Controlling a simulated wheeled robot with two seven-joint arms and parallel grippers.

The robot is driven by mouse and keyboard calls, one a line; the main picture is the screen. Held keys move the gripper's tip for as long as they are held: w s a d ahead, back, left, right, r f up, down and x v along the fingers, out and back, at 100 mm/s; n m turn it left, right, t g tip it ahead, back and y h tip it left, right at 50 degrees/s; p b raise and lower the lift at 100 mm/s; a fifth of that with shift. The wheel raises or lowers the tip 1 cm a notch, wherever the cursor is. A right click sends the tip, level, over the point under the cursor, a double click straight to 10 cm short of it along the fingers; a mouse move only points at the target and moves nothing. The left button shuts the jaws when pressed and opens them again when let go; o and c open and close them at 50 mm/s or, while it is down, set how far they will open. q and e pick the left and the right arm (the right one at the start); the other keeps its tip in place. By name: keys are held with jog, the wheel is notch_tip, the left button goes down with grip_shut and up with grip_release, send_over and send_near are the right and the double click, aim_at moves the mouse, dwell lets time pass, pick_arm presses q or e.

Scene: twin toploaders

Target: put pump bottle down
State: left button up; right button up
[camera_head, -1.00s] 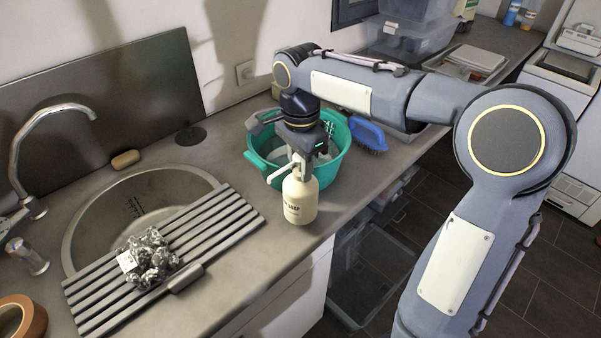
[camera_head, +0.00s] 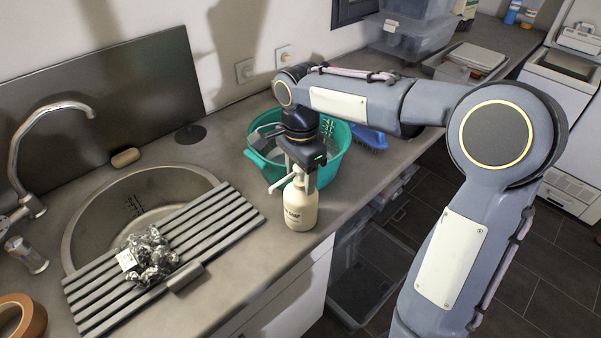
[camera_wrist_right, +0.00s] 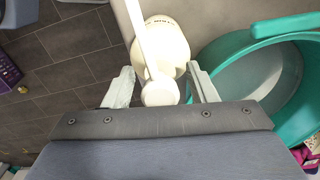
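The cream pump bottle (camera_head: 301,208) with dark lettering stands upright on the counter, close to its front edge. In the right wrist view its body (camera_wrist_right: 165,38) lies beyond the white pump head and spout (camera_wrist_right: 158,92). My right gripper (camera_head: 300,178) points down over the bottle's top. In the right wrist view its two fingers (camera_wrist_right: 160,70) are spread to either side of the pump, with gaps between them and the pump head. The neck is hidden under the pump head. My left gripper is not in view.
A teal tub (camera_head: 338,160) stands just behind the bottle, with a blue brush (camera_head: 370,138) beside it. A slatted drying rack (camera_head: 215,225) with crumpled foil (camera_head: 150,258) lies across the sink (camera_head: 95,215) to the left. Bare counter lies left of the bottle.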

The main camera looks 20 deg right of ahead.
jog(key=shift+r, duration=0.15)
notch_tip(320, 180, up, 12)
jog(key=shift+r+p, duration=0.1)
jog(key=shift+p, duration=0.35)
jog(key=shift+s+d+n, duration=0.15)
jog(key=shift+s+n, duration=0.15)
jog(key=shift+s, duration=0.05)
jog(key=s+f+n+t+y, duration=0.2)
jog(key=s+f+n, duration=0.4)
jog(key=s, duration=0.4)
jog(key=s+a+f+n+t+y, duration=0.1)
jog(key=s+f+n+t, duration=0.2)
jog(key=s+f+n, duration=0.4)
jog(key=s, duration=0.4)
jog(key=shift+a+n+t+y, duration=0.2)
jog(key=shift+n+t+y, duration=0.1)
jog(key=shift+n+y, duration=0.1)
